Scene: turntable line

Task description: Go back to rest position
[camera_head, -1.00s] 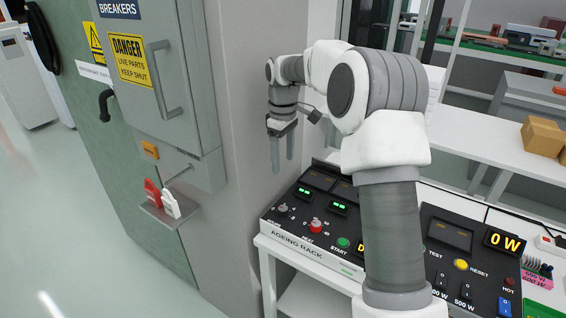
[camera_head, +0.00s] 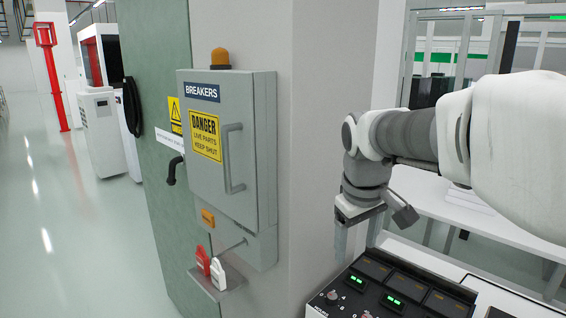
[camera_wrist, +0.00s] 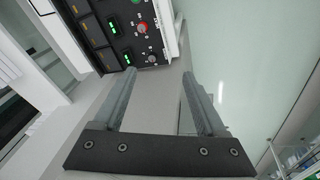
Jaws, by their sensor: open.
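My gripper (camera_head: 357,240) hangs at the end of my arm in the right half of the head view, its fingers pointing down. It is to the right of the grey breaker cabinet and just left of the ageing rack panel (camera_head: 392,296). In the wrist view my gripper (camera_wrist: 160,85) has its two fingers spread wide with nothing between them. The ageing rack panel also shows in the wrist view (camera_wrist: 108,40), beyond the fingers, with green displays and knobs.
The shut BREAKERS cabinet (camera_head: 257,150) with an orange lamp (camera_head: 220,58) stands on the wall. A small shelf below it holds a red tag (camera_head: 203,260) and a white tag (camera_head: 218,273). A white table (camera_head: 480,215) is behind my arm. Open floor (camera_head: 80,220) lies to the left.

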